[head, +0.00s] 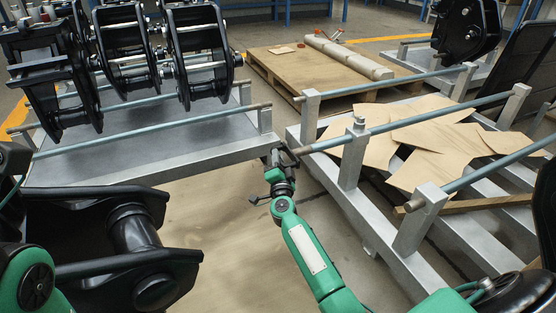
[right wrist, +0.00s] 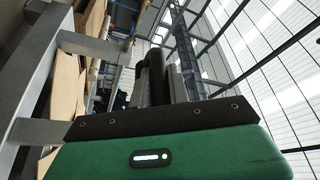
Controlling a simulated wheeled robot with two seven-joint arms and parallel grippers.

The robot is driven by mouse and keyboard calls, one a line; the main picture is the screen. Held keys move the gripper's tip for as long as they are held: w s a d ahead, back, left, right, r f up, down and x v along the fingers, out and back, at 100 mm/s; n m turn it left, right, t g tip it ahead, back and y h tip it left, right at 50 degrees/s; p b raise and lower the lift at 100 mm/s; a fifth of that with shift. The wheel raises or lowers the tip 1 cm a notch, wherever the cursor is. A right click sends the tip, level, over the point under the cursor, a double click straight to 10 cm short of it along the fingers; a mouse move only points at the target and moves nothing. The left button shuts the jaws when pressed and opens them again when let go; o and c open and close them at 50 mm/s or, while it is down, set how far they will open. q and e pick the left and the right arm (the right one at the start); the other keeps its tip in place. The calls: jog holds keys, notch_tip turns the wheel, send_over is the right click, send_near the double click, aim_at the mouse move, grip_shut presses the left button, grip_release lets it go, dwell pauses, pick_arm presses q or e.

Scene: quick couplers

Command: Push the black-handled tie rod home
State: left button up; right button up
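Several grey tie rods run through upright posts on the right metal rack. The middle rod (head: 440,111) has its near end beside my right gripper (head: 279,160), at the rack's left side. In the head view the gripper's fingers are small and dark, and I cannot tell whether they touch that end. In the right wrist view a dark rounded piece (right wrist: 154,75) stands between or beside the grey fingers; I cannot tell whether it is a black handle. No black handle shows clearly in the head view. My left gripper is out of view; only part of my left arm shows at lower left.
A left metal rack (head: 150,158) carries black couplers (head: 125,48) and rods. Another black coupler (head: 130,240) lies at lower left. Cardboard sheets (head: 440,150) lie on the right rack. A wooden pallet (head: 270,65) stands behind. Bare floor (head: 215,225) is free between the racks.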

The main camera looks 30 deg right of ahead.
aim_at(327, 146)
jog(key=shift+d, duration=0.1)
grip_shut()
jog(key=d, duration=1.1)
jog(key=s+d, duration=0.1)
jog(key=d, duration=0.4)
jog(key=shift+d, duration=1.1)
jog(key=shift+r, duration=0.1)
jog(key=o, duration=0.8)
grip_release()
jog(key=shift+d, duration=0.15)
jog(key=shift+o, duration=0.2)
jog(key=shift+s, duration=0.1)
